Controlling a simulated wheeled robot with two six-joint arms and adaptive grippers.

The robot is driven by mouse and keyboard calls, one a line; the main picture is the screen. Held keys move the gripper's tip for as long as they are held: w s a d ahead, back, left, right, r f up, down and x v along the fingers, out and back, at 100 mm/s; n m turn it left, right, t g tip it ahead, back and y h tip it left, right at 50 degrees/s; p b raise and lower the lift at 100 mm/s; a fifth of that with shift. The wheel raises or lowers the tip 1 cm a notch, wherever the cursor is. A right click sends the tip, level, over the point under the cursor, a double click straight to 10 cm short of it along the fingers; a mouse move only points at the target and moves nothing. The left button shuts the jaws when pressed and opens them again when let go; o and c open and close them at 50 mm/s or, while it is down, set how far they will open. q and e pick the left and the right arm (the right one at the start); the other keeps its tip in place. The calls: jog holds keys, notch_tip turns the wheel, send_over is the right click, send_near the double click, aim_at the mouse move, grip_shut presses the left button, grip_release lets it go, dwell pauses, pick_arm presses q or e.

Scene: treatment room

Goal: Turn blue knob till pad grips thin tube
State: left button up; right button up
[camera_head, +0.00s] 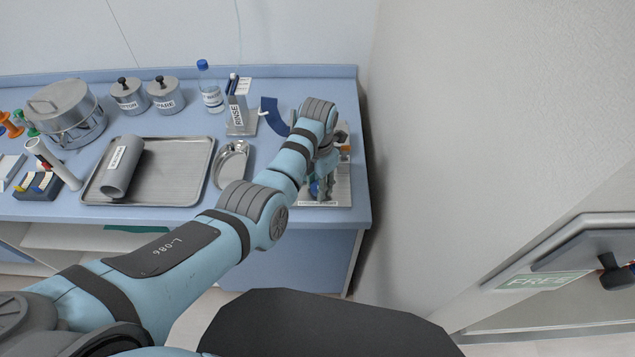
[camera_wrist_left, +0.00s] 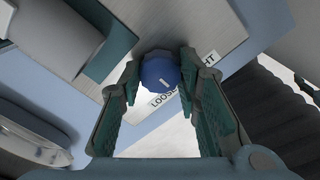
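The blue knob (camera_wrist_left: 160,72) shows in the left wrist view, above a pale plate lettered "LOOSE" (camera_wrist_left: 165,98) and, partly hidden, a word ending in "HT". My left gripper (camera_wrist_left: 161,66) has its two green-padded fingers on either side of the knob. The fingertips lie close to its edges; I cannot tell whether they press on it. In the head view, my left gripper (camera_head: 322,180) points down over the metal base plate (camera_head: 338,190) at the counter's right end, and my arm hides most of the device. I cannot make out the thin tube or the pad clearly. My right gripper is out of view.
Left of the device on the blue counter stand a kidney dish (camera_head: 232,160), a metal tray (camera_head: 185,172) with a grey cylinder (camera_head: 122,166), a "RINSE" holder (camera_head: 240,118) and a bottle (camera_head: 210,88). A wall (camera_head: 450,130) rises close on the right.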

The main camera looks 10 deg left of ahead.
pick_arm(q)
jog(key=c, duration=0.4)
jog(key=shift+m, duration=0.3)
